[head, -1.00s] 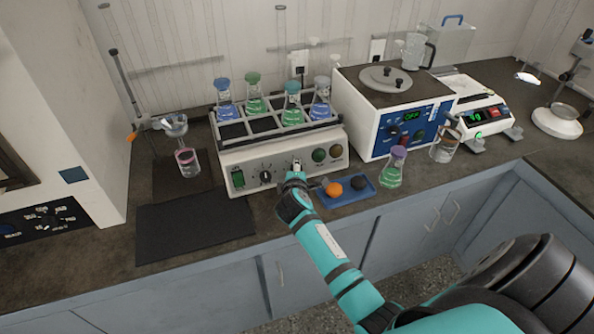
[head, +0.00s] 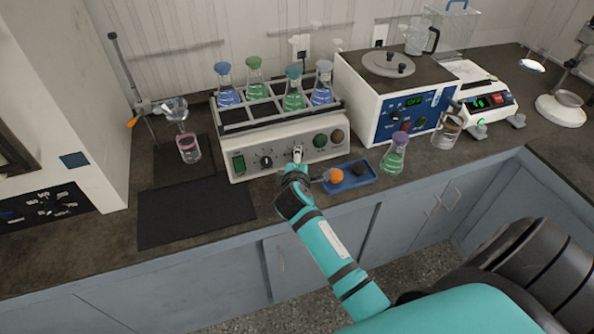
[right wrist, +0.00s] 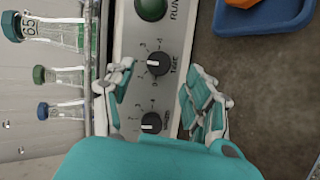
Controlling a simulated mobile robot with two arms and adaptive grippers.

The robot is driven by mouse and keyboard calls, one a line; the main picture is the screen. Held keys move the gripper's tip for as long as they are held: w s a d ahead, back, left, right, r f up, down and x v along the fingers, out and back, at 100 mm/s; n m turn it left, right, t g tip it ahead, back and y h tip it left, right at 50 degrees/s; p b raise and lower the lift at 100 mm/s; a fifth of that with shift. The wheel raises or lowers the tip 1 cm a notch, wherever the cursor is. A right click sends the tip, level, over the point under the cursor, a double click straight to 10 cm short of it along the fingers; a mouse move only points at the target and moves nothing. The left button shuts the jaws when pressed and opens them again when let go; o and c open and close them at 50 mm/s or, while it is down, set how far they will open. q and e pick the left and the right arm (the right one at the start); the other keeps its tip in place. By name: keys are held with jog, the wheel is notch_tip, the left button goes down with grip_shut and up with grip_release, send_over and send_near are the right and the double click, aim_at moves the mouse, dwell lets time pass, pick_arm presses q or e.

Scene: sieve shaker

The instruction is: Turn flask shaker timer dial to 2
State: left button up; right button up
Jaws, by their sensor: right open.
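The flask shaker (head: 247,142) is a white box with a rack of stoppered flasks on top and a control panel in front. In the right wrist view, its timer dial (right wrist: 158,63) is a black knob with a white pointer mark, beside a printed scale. A second black dial (right wrist: 151,122) sits below it in that view. My right gripper (right wrist: 162,88) is open and empty, its fingers either side of the timer dial in the picture; contact cannot be told. In the head view, my right gripper (head: 297,157) is at the panel and covers the timer dial. My left gripper is not in view.
A blue tray (head: 367,181) with an orange ball (head: 336,175) lies right of the gripper. A green flask (head: 394,156) and a blue-fronted device (head: 385,128) stand further right. A dark mat (head: 195,212) lies front left. A green button (right wrist: 152,8) adjoins the timer dial.

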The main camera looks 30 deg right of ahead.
jog(key=v, duration=0.8)
jog(key=s+a+f+m+g+y, duration=0.2)
jog(key=s+a+m+y, duration=0.1)
jog(key=s, duration=0.6)
jog(key=s+a+f+m+g+y, duration=0.2)
jog(key=s+a+f+m+g, duration=0.15)
jog(key=s, duration=0.45)
jog(key=s+a+f+m+g+y, duration=0.1)
jog(key=s+a+m+g+y, duration=0.2)
jog(key=s, duration=0.6)
notch_tip(320, 180, down, 28)
jog(key=s, duration=0.2)
jog(key=s+d+f+n+g, duration=0.1)
jog(key=s+d+f, duration=0.1)
jog(key=s+f, duration=1.2)
jog(key=shift+s+d+f, duration=0.15)
jog(key=shift+s+f, duration=0.25)
jog(key=shift+s, duration=0.45)
